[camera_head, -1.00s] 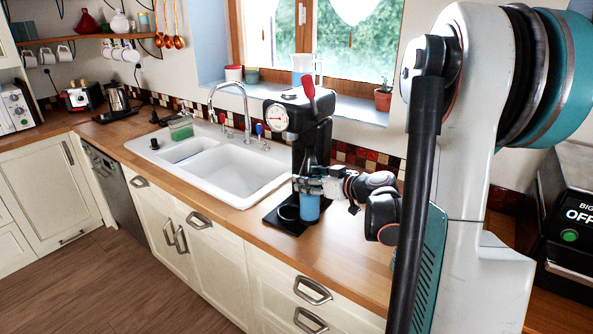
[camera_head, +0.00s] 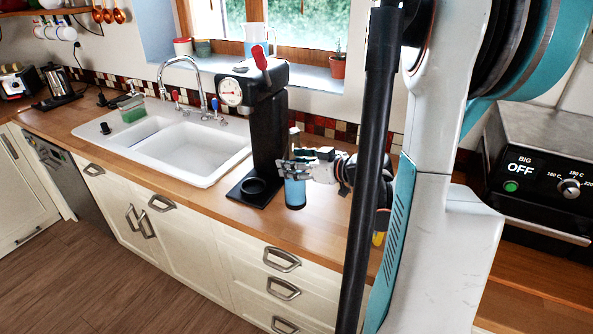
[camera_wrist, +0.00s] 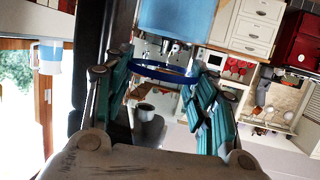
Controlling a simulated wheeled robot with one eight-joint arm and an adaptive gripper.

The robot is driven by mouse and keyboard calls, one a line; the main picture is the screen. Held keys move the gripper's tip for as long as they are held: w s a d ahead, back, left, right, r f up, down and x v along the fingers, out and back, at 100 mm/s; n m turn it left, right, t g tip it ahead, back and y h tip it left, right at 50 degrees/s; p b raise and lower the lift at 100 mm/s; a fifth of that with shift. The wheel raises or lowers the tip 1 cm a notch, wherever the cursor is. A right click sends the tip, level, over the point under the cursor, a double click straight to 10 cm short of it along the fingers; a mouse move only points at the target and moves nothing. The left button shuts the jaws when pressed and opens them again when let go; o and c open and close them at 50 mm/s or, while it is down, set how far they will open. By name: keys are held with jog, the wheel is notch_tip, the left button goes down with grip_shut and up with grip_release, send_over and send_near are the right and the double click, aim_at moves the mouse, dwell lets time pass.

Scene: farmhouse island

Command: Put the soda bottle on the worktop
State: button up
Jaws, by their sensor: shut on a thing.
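The soda bottle (camera_head: 295,194) has a blue lower part and a narrower top showing above the fingers in the head view. It looks upright. My gripper (camera_head: 292,168) is shut around its middle from the right. The bottle's base appears just above or on the wooden worktop (camera_head: 228,214), right of the coffee machine; I cannot tell if it touches. In the wrist view, the bottle's blue part (camera_wrist: 180,18) is at the top, and a blue ring shows between the teal fingers of my gripper (camera_wrist: 165,95).
A white sink (camera_head: 190,150) lies further left. A black oven (camera_head: 545,170) is at the right. Bare worktop lies in front of the bottle.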

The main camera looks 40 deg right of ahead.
jog(key=s+d+r+m+h+p, duration=0.25)
jog(key=r+p, duration=0.25)
jog(key=r, duration=0.3)
jog(key=s+d+r+m+h+p, duration=0.1)
jog(key=r+m+h+p, duration=0.1)
jog(key=r+h+p, duration=0.4)
notch_tip(320, 180, down, 18)
jog(key=y+b, duration=0.2)
jog(key=b, duration=1.5)
jog(key=shift+s+f, duration=0.15)
jog(key=shift+f, duration=0.1)
jog(key=shift+y+b, duration=0.25)
jog(key=shift+b, duration=0.1)
jog(key=shift+f, duration=0.2)
jog(key=o, duration=1.5)
jog(key=shift+r, duration=0.1)
